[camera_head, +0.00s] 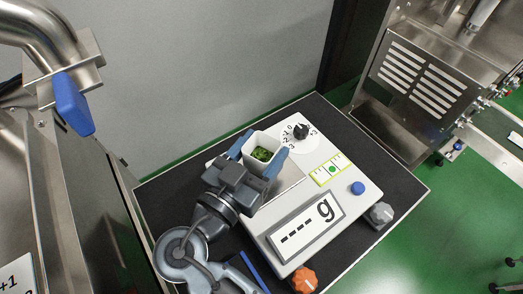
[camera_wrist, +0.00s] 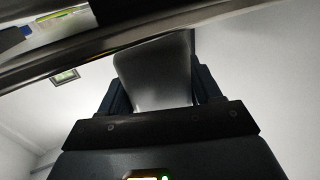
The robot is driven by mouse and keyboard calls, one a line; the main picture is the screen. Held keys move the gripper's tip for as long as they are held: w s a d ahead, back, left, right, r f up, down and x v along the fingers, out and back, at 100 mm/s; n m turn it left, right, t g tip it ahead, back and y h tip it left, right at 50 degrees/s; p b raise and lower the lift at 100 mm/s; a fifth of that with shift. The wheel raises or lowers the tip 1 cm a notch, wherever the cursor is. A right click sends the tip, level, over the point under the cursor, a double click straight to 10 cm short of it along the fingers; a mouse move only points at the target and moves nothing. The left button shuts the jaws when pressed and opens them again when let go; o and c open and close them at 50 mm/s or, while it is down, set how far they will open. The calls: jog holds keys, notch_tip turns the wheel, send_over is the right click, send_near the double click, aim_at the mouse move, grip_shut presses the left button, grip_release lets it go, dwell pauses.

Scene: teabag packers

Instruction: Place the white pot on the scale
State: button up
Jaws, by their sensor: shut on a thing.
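The pot's wall also shows between the fingers in the wrist view (camera_wrist: 155,75). The scale (camera_head: 300,218) is a white box with a dial, a level, a blue button and a display showing dashes and "g". The pot is over the scale's back left part, at its plate (camera_head: 283,184). I cannot tell whether it touches the plate.
The scale stands on a black table (camera_head: 345,240). An orange knob (camera_head: 304,279) and a grey knob (camera_head: 380,214) are at its front and right. Steel machines stand at left and right (camera_head: 420,75). A grey wall is behind.

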aim_at(254, 168)
jog(key=shift+f, duration=0.8)
jog(key=shift+f, duration=0.2)
jog(key=o, duration=1.1)
jog(key=shift+o, duration=0.2)
jog(key=shift+r, duration=0.15)
jog(key=shift+r, duration=0.2)
jog(key=b+v, duration=0.1)
jog(key=v, duration=0.2)
jog(key=b+v, duration=0.1)
jog(key=v, duration=0.2)
jog(key=shift+s+a+f, duration=0.2)
jog(key=shift+s+a+r, duration=0.1)
jog(key=shift+s+a, duration=0.1)
jog(key=shift+s, duration=0.25)
